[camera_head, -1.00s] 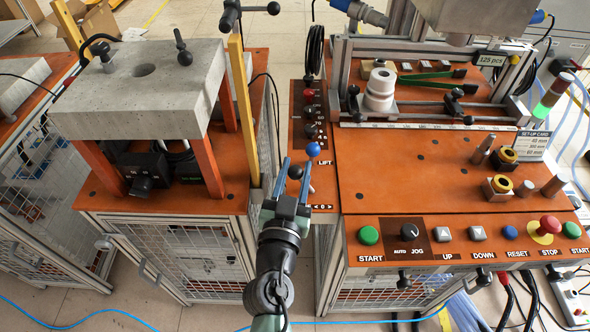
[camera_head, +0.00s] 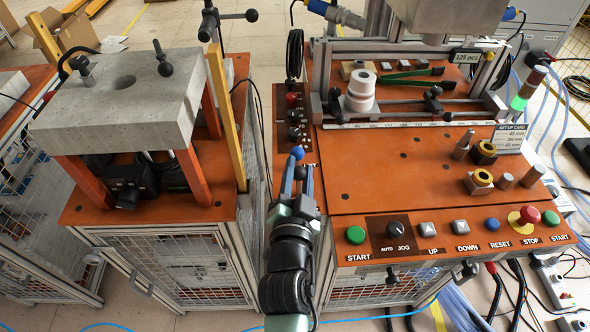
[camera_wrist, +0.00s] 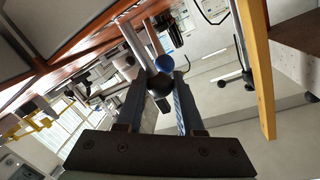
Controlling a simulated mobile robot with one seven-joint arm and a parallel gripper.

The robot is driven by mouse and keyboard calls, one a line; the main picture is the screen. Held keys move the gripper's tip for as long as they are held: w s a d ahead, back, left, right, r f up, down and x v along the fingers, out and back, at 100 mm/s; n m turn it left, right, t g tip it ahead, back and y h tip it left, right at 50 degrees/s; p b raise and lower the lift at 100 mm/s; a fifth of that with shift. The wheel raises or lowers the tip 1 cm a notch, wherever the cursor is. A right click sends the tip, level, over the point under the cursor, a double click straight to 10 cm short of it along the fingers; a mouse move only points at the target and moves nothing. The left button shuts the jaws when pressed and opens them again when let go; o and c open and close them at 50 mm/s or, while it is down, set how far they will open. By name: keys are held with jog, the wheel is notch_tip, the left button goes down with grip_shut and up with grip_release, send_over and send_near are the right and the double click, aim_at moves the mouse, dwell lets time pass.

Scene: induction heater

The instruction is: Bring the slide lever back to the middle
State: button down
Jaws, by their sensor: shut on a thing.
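The side panel (camera_head: 282,115) with small knobs lies beyond the blue knob. The left cart (camera_head: 150,210) carries a grey block (camera_head: 120,100) and a yellow upright post (camera_head: 226,115) near my arm. The front button row, with a green START button (camera_head: 355,235), lies to the right.

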dwell(0.4)
jog(key=c, duration=0.5)
grip_release()
jog(key=shift+c, duration=0.2)
jog(key=s+a+r+b, duration=0.1)
jog(key=s+b, duration=0.1)
jog(key=s, duration=1)
jog(key=shift+s+a, duration=0.4)
